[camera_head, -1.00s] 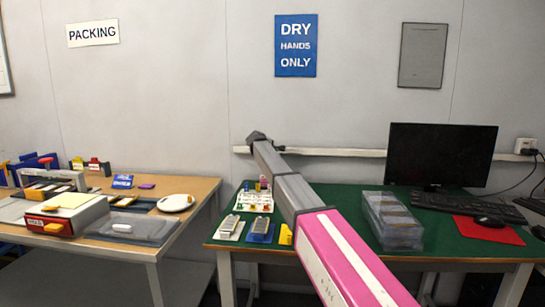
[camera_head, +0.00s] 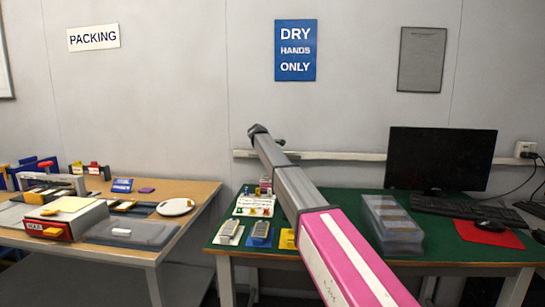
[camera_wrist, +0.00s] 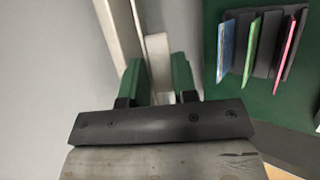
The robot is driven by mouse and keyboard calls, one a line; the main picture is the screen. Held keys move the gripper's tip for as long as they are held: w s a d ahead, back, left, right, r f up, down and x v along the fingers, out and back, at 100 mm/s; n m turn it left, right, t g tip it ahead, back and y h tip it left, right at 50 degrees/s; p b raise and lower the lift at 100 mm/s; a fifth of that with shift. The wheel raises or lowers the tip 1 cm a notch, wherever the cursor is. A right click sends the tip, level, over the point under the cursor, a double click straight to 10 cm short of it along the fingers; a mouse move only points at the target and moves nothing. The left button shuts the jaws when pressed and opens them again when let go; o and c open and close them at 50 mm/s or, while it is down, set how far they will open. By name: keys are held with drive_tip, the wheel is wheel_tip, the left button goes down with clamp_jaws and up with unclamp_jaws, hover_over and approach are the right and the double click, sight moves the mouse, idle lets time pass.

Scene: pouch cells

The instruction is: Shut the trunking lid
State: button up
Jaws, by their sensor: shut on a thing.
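The white trunking (camera_head: 345,155) runs along the wall behind the green table, and its long strip (camera_wrist: 115,30) also shows in the wrist view. My gripper (camera_head: 263,133) is at the trunking near its left end, in front of the wall. In the wrist view my gripper (camera_wrist: 158,62) has its two green fingers on either side of a short white piece (camera_wrist: 157,45) next to the strip, shut on it. This piece looks like the trunking lid. Its lower part is hidden by the gripper, and I cannot tell how far it stands open.
The green table (camera_head: 340,200) holds clear boxes (camera_head: 392,225), a monitor (camera_head: 441,157) and small trays. A rack with blue, green and pink cards (camera_wrist: 262,45) lies right of my gripper in the wrist view. A wooden packing table (camera_head: 205,195) stands at the left.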

drive_tip(key=o, duration=0.9)
drive_tip(key=shift+s+f, duration=0.1)
